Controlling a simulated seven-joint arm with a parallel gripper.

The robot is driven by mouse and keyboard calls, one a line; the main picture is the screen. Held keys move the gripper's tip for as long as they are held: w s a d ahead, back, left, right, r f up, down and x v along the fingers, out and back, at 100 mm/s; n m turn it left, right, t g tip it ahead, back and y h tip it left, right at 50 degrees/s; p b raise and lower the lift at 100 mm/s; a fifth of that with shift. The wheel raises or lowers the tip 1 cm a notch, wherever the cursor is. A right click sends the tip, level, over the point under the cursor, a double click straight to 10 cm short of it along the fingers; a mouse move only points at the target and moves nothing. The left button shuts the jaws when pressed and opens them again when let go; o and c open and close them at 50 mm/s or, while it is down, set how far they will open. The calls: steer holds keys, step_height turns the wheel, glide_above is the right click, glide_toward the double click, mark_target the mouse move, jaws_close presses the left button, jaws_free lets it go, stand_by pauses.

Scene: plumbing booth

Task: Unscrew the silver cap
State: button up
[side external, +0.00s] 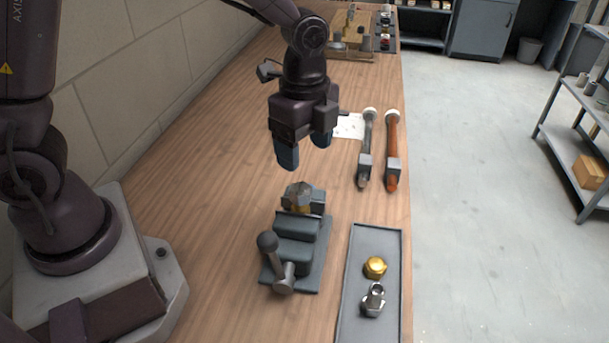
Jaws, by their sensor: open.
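The silver cap (297,192) is a hex-shaped piece on top of a brassy fitting (300,208), which sits at the far end of a grey bench vise (297,244). Whether the fitting is clamped in the jaws is hard to tell. My gripper (305,155) is open and empty, pointing down. It hangs in the air above the silver cap, apart from it.
A grey tray (352,290) at the front right holds a gold nut (375,267) and a silver fitting (373,300). Two long tools, one grey (367,150) and one orange (392,150), lie near the right bench edge. A wall runs along the left. Bare wood lies left of the vise.

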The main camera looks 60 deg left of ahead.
mark_target(305, 185)
step_height(305, 185, down, 9)
stand_by(0.3)
steer(key=shift+c, duration=0.2)
steer(key=c, duration=1)
steer(key=n, duration=0.3)
steer(key=shift+w+r+n, duration=0.1)
steer(key=shift+w+n, duration=0.05)
steer(key=shift+n, duration=0.25)
steer(key=n, duration=0.3)
steer(key=shift+w+a+n, duration=0.1)
steer(key=shift+a+n, duration=0.05)
steer(key=shift+n, duration=0.15)
steer(key=n, duration=0.3)
steer(key=shift+a+r+n, duration=0.1)
steer(key=shift+n, duration=0.2)
steer(key=n, duration=0.4)
steer(key=shift+w+a, duration=0.1)
steer(key=shift+a, duration=0.05)
steer(key=o, duration=1.6)
steer(key=shift+o, duration=0.2)
